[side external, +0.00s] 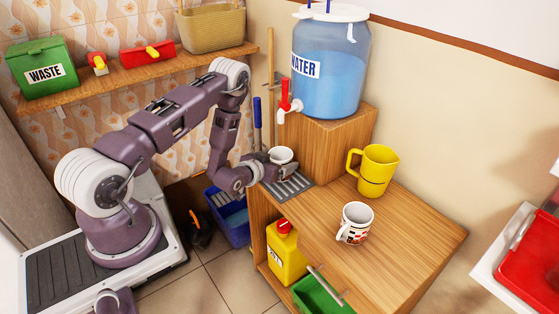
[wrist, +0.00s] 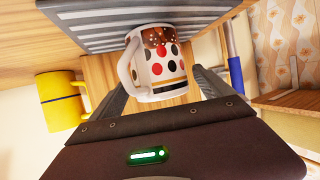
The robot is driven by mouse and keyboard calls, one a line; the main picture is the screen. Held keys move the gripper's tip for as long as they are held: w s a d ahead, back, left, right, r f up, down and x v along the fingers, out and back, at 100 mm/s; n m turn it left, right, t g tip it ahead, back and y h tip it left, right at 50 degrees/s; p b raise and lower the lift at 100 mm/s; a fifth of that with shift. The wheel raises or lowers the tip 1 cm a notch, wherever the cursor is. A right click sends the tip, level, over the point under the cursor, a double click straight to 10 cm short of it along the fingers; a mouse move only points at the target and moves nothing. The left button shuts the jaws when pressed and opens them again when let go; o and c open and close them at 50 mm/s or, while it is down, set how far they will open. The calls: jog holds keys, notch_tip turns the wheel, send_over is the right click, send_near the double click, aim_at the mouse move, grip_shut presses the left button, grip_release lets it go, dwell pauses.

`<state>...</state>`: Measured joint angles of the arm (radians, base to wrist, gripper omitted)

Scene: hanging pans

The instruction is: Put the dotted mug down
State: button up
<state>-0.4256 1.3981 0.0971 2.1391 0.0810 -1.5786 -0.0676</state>
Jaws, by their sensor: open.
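The dotted mug (wrist: 160,66) is white with red, black and grey dots and a brown speckled patch, its handle at the left in the wrist view. It is between the two fingers of my open gripper (wrist: 160,88). In the side view, only the upper part of the white mug (side external: 281,154) shows, behind my gripper (side external: 282,171), over the slotted metal drip tray (side external: 292,188). My gripper hides its base, so I cannot tell whether it touches the tray. The tray (wrist: 85,28) also shows behind the mug in the wrist view.
A yellow mug (side external: 374,172) and a white patterned mug (side external: 356,223) stand on the wooden cabinet (side external: 410,235). The water tank (side external: 330,75) with a red-handled tap (side external: 286,98) stands on a wooden block behind. Blue-handled tools stand left of the cabinet. The cabinet's right side is clear.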

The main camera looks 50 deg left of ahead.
jog(key=v, duration=0.6)
